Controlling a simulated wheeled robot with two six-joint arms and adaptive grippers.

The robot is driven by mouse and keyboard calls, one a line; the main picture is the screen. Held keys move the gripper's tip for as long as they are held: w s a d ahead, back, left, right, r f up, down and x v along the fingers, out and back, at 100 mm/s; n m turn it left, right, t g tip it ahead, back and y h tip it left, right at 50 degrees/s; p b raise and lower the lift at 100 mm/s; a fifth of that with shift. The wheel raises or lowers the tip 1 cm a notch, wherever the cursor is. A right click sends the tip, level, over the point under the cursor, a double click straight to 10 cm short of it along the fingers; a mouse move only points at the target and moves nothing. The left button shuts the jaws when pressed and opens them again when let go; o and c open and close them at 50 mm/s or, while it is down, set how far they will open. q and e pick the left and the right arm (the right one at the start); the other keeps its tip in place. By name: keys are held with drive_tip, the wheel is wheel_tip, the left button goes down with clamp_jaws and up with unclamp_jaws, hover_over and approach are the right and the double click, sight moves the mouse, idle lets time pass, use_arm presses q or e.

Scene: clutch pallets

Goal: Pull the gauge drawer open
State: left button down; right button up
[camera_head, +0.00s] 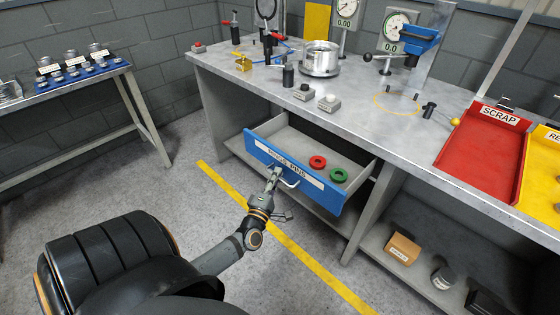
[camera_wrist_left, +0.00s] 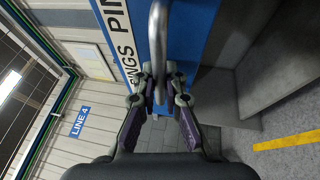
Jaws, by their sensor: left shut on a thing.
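The gauge drawer (camera_head: 335,195) has a blue front with a white label strip and stands pulled out from under the workbench. A red ring (camera_head: 317,162) and a green ring (camera_head: 338,175) lie inside it. Its metal bar handle (camera_head: 291,183) is on the front face; the handle also shows in the left wrist view (camera_wrist_left: 158,45). My left gripper (camera_head: 275,174) is at the handle, and in the left wrist view its fingers (camera_wrist_left: 160,90) are closed around the bar. My right gripper is not in view.
The workbench top (camera_head: 350,112) above holds a metal pot (camera_head: 320,59), gauges and a red scrap tray (camera_head: 483,150). A lower shelf carries a cardboard box (camera_head: 402,248). Open floor with a yellow line (camera_head: 310,265) lies in front of the drawer.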

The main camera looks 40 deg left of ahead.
use_arm(q)
drive_tip(key=shift+s, duration=0.25)
drive_tip(key=c, duration=1.4)
unclamp_jaws()
drive_tip(key=v, duration=1.2)
drive_tip(key=shift+f, duration=0.1)
